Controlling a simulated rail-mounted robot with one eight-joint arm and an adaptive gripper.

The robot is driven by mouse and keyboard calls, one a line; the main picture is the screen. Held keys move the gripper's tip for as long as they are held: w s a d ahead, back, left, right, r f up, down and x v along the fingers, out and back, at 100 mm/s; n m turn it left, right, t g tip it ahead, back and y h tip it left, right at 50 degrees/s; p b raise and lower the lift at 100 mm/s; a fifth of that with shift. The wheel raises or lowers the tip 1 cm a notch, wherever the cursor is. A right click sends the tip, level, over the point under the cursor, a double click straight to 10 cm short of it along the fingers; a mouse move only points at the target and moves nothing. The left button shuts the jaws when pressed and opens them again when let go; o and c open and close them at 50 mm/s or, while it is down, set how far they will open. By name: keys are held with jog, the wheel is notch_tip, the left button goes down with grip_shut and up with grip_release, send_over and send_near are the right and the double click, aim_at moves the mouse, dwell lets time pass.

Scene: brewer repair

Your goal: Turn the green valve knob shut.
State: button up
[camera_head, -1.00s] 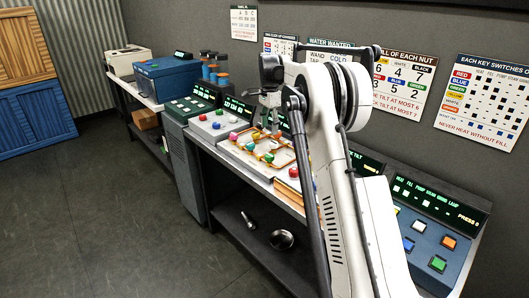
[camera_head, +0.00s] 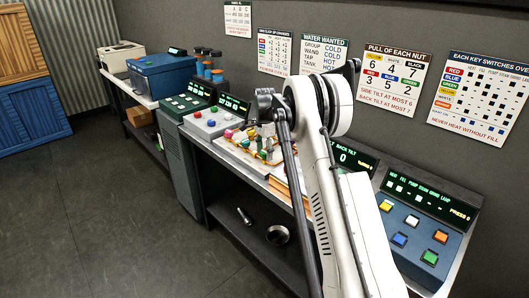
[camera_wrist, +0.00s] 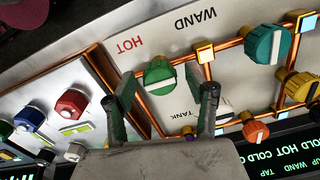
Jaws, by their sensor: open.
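The green valve knob (camera_wrist: 159,77) is a round knob with a pale bar across it, on the copper piping of a cream panel marked WAND, HOT and TANK (camera_wrist: 230,75). My gripper (camera_wrist: 167,87) is open in the wrist view. Its two dark green fingers lie on either side of the knob, with the knob nearer the left fingertip. I cannot tell whether either finger touches it. In the head view the valve panel (camera_head: 246,158) is partly hidden by my arm.
A teal knob (camera_wrist: 267,44), yellow knob (camera_wrist: 299,86) and orange knob (camera_wrist: 255,132) sit to the right on the piping. A panel with a red knob (camera_wrist: 71,103) lies to the left. A key-switch console (camera_head: 408,232) stands at the right end of the bench.

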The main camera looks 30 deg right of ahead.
jog(key=shift+c, duration=0.5)
jog(key=c, duration=1)
jog(key=shift+c, duration=0.2)
jog(key=shift+n+b, duration=0.3)
jog(key=shift+b, duration=0.05)
jog(key=n+b, duration=0.2)
jog(key=n, duration=0.1)
jog(key=shift+f, duration=0.15)
jog(key=n+b, duration=0.3)
jog(key=n, duration=0.2)
jog(key=n+b, duration=0.1)
jog(key=n, duration=0.3)
jog(key=shift+n, duration=0.4)
jog(key=shift+n+b, duration=0.75)
jog(key=shift+n, duration=1.55)
